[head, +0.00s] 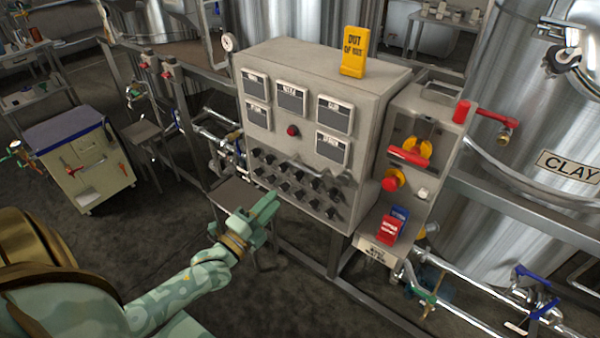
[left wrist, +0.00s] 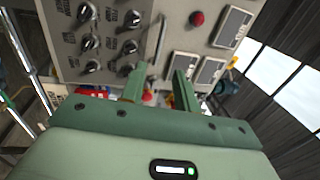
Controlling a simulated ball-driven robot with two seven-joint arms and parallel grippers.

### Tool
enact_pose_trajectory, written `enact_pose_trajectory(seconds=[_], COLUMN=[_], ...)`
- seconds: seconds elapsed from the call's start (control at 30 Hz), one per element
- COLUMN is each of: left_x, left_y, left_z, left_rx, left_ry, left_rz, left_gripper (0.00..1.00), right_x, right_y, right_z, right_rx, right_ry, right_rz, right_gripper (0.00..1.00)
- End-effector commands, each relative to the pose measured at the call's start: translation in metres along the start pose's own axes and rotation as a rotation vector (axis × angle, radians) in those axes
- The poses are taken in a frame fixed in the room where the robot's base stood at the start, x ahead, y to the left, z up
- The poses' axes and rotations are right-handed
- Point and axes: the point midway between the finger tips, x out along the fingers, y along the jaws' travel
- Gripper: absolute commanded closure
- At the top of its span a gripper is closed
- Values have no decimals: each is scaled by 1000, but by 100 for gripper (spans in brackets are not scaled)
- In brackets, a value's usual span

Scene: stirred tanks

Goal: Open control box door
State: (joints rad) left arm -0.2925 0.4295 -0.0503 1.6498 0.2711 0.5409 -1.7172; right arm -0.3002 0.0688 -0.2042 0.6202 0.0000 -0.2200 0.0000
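The grey control box (head: 290,150) stands in the middle of the head view, its front face shut flush. The face carries several dark displays, a red button (head: 293,130) and rows of black knobs (head: 297,190). A thin bar handle (head: 312,168) runs across it above the knobs. It also shows upright in the left wrist view (left wrist: 160,42). My left gripper (head: 267,206) is in front of the box's lower left part, apart from the handle. Its fingers (left wrist: 158,88) are spread with nothing held between them. My right gripper is not in view.
A yellow "out of" sign (head: 354,52) stands on top of the box. A smaller panel with a red lever (head: 409,156) and a red tag (head: 390,229) adjoins it on the right. Steel tanks and pipes lie behind and right.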

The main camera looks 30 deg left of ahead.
Motion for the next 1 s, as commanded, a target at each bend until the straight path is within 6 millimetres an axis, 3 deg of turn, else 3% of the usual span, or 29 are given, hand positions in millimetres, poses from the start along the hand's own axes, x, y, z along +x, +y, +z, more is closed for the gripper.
enact_pose_trajectory(seconds=[0.2, 0.43, 0.6, 0.9, 1.0], left_x=[59, 102, 116, 118, 118], left_y=[0, 2, 1, 1, 1], left_z=[0, 0, 0, 0, 0], left_rx=[1, 1, 1, 1, 1], left_ry=[1, 0, 0, 0, 0], left_rz=[-1, 1, 2, 3, 3], left_gripper=[69, 69, 69, 69, 97], right_x=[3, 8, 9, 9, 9], right_y=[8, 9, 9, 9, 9], right_z=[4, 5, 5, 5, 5], right_rx=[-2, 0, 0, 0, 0], right_ry=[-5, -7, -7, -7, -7], right_rz=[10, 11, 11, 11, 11], right_gripper=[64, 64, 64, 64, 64])
